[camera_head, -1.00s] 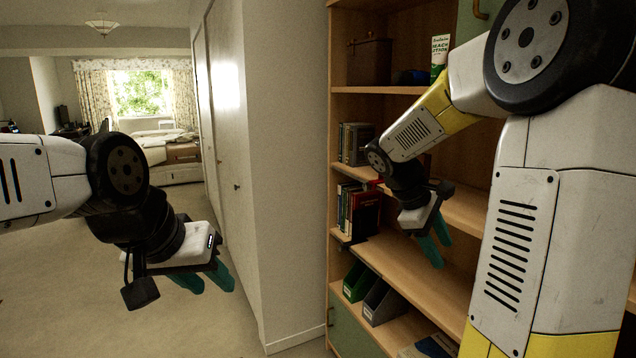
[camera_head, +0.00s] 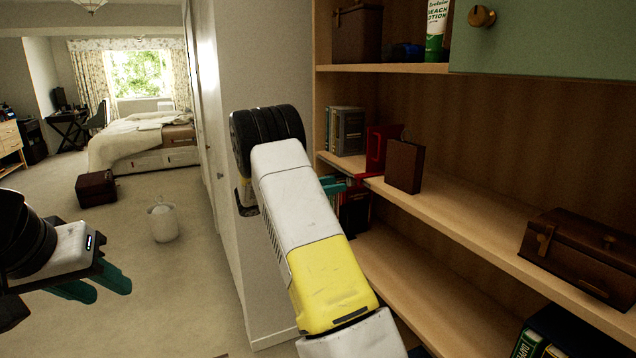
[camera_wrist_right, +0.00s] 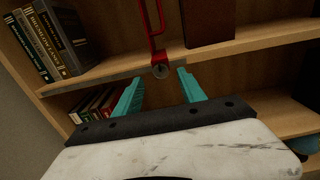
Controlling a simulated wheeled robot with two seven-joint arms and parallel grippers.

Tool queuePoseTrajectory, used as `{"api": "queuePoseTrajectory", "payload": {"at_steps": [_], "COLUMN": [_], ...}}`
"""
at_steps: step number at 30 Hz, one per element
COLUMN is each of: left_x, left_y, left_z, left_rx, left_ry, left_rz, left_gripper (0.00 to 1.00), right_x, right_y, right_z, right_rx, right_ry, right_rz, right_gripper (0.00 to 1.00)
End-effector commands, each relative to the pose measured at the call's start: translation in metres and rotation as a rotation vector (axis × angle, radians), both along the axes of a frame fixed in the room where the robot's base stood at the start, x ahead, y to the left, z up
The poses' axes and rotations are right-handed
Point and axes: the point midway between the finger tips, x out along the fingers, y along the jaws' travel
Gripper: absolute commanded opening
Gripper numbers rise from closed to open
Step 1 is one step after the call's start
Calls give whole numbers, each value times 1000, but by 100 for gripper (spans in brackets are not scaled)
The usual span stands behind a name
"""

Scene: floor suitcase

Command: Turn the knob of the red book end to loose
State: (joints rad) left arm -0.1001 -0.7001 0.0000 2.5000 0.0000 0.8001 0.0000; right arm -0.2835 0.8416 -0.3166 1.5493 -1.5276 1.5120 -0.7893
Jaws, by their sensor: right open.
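The red book end (camera_head: 376,150) stands on the middle shelf, between upright books and a brown box. In the right wrist view its red frame (camera_wrist_right: 152,22) rises above the shelf's front edge. In the head view my arm hides most of this gripper. My left gripper (camera_head: 110,289) is open and empty over the floor at left.
Dark books (camera_wrist_right: 48,42) stand left of the book end, and the brown box (camera_head: 404,166) is close on its right. More books (camera_wrist_right: 97,104) stand on the shelf below, near my left finger. A brown case (camera_head: 583,254) lies farther right. A wall borders the bookcase's left side.

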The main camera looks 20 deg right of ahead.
Motion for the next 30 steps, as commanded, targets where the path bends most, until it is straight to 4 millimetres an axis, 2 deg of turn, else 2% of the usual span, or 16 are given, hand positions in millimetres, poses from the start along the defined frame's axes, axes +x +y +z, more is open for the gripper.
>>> {"api": "queuePoseTrajectory", "payload": {"at_steps": [3, 9, 19, 26, 27, 30], "left_x": [0, 0, 0, 0, 0, 0], "left_y": [0, 0, 0, 0, 0, 0], "left_z": [0, 0, 0, 0, 0, 0], "left_rx": [0, 0, 0, 0, 0, 0], "left_ry": [0, 0, 0, 0, 0, 0], "left_rz": [0, 0, 0, 0, 0, 0], "left_gripper": [36, 36, 36, 36, 36, 36], "right_x": [1, 3, 3, 3, 3, 3], "right_y": [-21, -42, -45, -45, -45, -45], "right_z": [0, 0, 0, 0, 0, 0], "right_rx": [1, 2, 2, 3, 3, 3], "right_ry": [-1, -2, -2, -2, -2, -1], "right_rz": [-3, -1, 0, 0, 0, 0], "right_gripper": [48, 48, 48, 3, 0, 0]}}
